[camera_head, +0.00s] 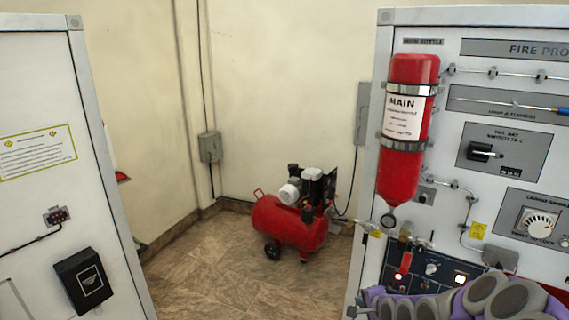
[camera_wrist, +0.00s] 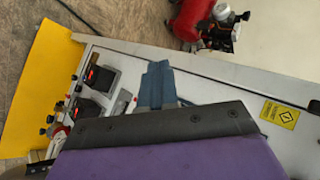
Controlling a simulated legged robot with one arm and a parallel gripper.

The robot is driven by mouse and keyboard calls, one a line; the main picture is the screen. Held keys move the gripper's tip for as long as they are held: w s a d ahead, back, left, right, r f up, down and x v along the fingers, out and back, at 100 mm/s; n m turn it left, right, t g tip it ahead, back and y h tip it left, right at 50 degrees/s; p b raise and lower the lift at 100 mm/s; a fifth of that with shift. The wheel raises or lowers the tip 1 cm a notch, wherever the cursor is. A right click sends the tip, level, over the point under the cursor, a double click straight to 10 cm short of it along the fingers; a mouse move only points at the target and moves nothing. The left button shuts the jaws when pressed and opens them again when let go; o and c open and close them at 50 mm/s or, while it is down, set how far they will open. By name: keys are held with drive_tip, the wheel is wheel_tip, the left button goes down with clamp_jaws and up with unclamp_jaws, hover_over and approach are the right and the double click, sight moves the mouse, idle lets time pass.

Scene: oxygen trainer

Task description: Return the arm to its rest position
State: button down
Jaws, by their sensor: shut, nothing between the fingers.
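My gripper (camera_wrist: 157,80) shows in the wrist view as blue-grey fingers beyond a dark band and a purple cover of my arm. The fingers are shut together with nothing between them. They appear over the white panel (camera_wrist: 210,75); I cannot tell how far above it. In the head view, part of my purple and grey arm fills the lower right corner, in front of the right cabinet (camera_head: 455,160). My gripper cannot be made out there.
The right cabinet carries a red MAIN bottle (camera_head: 408,155), knobs, pipes and switches close to my arm. A red compressor (camera_head: 290,222) stands on the tiled floor (camera_head: 215,265) between the cabinets. A left cabinet (camera_head: 35,100) has a black box (camera_head: 83,280). Floor before the compressor is clear.

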drive_tip(key=s+a+r+n+g+h+b, duration=0.1)
drive_tip(key=s+a+r+n+g, duration=0.25)
drive_tip(key=s, duration=0.45)
drive_tip(key=s+a+r+n+g+b, duration=0.1)
drive_tip(key=s+a+r+n+g, duration=0.15)
drive_tip(key=s+a+n, duration=0.4)
drive_tip(key=s+r+n+g, duration=0.2)
drive_tip(key=s, duration=1.3)
drive_tip(key=s+r+n+g+h+b, duration=0.1)
drive_tip(key=s+r+n+g, duration=0.1)
drive_tip(key=s, duration=1.3)
drive_tip(key=shift+r+g+h, duration=0.3)
drive_tip(key=shift+r+g, duration=0.3)
drive_tip(key=shift+d, duration=0.25)
